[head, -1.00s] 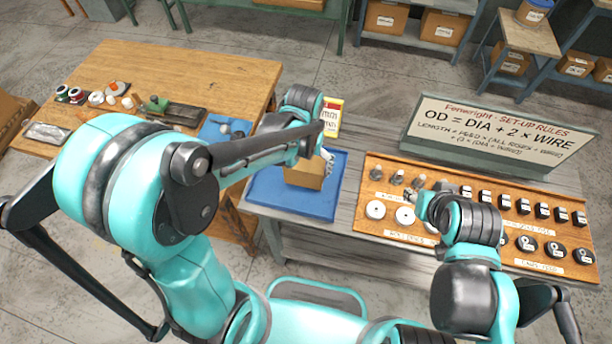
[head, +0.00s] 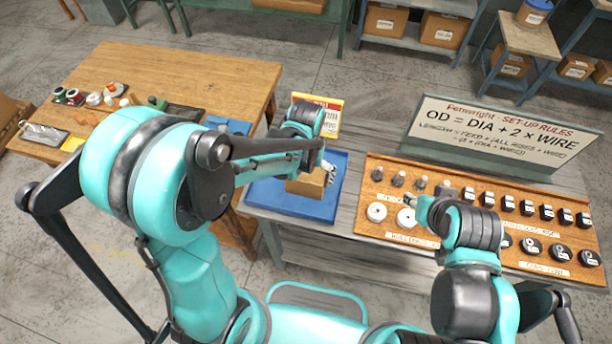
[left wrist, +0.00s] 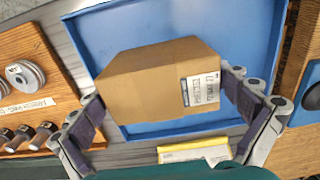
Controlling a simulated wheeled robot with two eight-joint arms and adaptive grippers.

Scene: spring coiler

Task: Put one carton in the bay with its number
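A brown carton (head: 306,184) stands on the blue tray (head: 265,197). In the left wrist view the carton (left wrist: 150,83) lies between the fingers, with a white label on its right end; the number is too small to read. My left gripper (left wrist: 165,105) is open, one finger on each side of the carton, with the tips close to its sides. I cannot tell whether they touch it. In the head view my left gripper (head: 326,172) is partly hidden by its own arm. My right gripper (head: 430,212) is over the wooden board; its fingers are not clear.
The wooden board (head: 400,240) holds several discs and black parts. A rules sign (head: 500,133) stands behind it, and a yellow-and-red card (head: 328,108) behind the tray. A wooden bench (head: 210,80) is at left. Labelled cartons (head: 385,19) sit on shelves at the back.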

